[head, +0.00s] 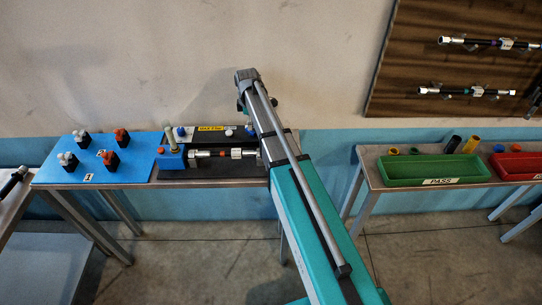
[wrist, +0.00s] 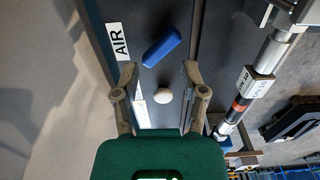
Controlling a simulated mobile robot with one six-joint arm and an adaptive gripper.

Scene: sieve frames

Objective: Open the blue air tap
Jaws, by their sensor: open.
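The blue air tap has a blue oblong handle (wrist: 161,47) lying diagonally in the wrist view, beside a white label reading AIR (wrist: 118,40). My gripper (wrist: 159,70) is open and empty, with one finger on each side. The blue handle is just ahead of the fingertips, and I see no contact. A round white knob (wrist: 162,96) shows between the fingers; it also shows in the head view (head: 230,132). My fingertips are hidden in the head view.
A hose with metal fittings (head: 215,153) lies along the dark bench fixture, close to the right finger in the wrist view (wrist: 254,84). A blue board (head: 85,176) with several valves stands left. A green PASS tray (head: 433,169) stands right. The wall is close behind.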

